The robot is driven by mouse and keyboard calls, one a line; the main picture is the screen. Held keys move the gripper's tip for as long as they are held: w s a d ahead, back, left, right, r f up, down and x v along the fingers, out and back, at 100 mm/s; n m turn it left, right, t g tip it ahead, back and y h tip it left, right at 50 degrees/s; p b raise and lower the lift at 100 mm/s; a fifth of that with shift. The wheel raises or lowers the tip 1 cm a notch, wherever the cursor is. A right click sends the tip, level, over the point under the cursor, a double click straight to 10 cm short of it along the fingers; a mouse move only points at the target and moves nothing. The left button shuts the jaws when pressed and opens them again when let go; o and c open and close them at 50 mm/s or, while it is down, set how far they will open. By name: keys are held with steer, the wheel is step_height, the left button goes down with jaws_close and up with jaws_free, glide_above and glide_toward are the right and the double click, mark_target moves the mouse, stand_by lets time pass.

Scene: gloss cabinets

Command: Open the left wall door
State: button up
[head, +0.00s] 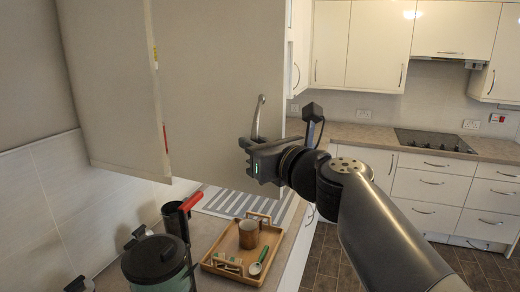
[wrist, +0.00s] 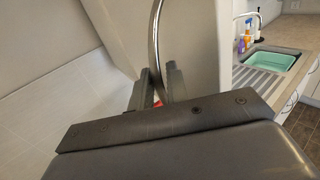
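The white wall cabinet hangs at the upper left of the head view. A broad door panel (head: 210,85) faces me and carries a curved metal handle (head: 260,112) near its lower right edge. A narrow gap runs down the panel's left side, with slivers of red and yellow showing in it. My gripper (head: 250,145) is at the lower end of the handle. In the wrist view, its two dark fingers (wrist: 158,88) stand close on either side of the handle (wrist: 155,45), apparently shut on it. The exact contact is hard to see.
Below the cabinet, a wooden tray (head: 212,266) with a mug (head: 248,234) and a dark-lidded pot (head: 152,258) stand on the counter. A sink with a green basin (wrist: 268,61) shows in the wrist view. A hob (head: 435,141) is across the room; brown floor lies between.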

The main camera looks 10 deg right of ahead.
steer(key=b+v, duration=0.1)
steer(key=v, duration=0.9)
steer(key=shift+s+b, duration=0.25)
steer(key=shift+b, duration=0.1)
steer(key=shift+w+d, duration=0.1)
steer(key=shift+p+x, duration=0.9)
steer(key=shift+x, duration=4.45)
